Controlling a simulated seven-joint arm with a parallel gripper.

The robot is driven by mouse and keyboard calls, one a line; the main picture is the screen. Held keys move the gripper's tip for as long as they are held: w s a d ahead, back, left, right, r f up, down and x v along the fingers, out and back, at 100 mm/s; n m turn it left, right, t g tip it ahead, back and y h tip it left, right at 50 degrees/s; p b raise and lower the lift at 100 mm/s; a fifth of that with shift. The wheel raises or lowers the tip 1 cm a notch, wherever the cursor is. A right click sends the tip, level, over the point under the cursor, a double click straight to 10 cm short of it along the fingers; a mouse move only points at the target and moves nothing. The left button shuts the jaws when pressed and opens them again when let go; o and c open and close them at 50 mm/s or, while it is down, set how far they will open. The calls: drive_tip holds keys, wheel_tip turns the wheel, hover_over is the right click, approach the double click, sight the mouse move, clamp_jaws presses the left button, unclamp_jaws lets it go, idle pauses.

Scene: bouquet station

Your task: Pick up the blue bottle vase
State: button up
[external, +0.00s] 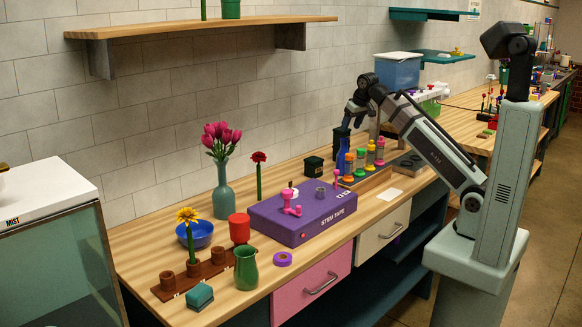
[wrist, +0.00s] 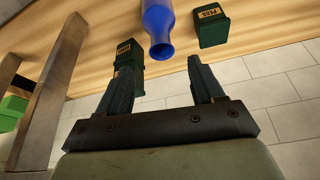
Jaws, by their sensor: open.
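The blue bottle vase (external: 342,158) stands upright on the wooden bench, near the wall, in the external view. In the wrist view its blue body (wrist: 158,18) shows at the top, with its open mouth facing the camera. My gripper (external: 352,114) is above the bottle in the external view. In the wrist view my gripper (wrist: 160,66) is open and empty, and the bottle's mouth lies just beyond the gap between its two fingers. The bottle's base is out of the wrist view.
Dark green labelled tins (wrist: 213,26) (wrist: 130,52) stand on either side of the bottle. A wooden rack of colourful spools (external: 361,177) stands in front of it. The purple stem tape box (external: 275,222) is to the left. The tiled wall (wrist: 265,85) is close behind.

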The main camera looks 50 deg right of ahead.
sight(344, 143)
drive_tip(key=shift+x, duration=4.95)
drive_tip(key=shift+s+a, duration=0.1)
drive_tip(key=shift+a, duration=0.05)
drive_tip(key=shift+c, duration=0.3)
clamp_jaws()
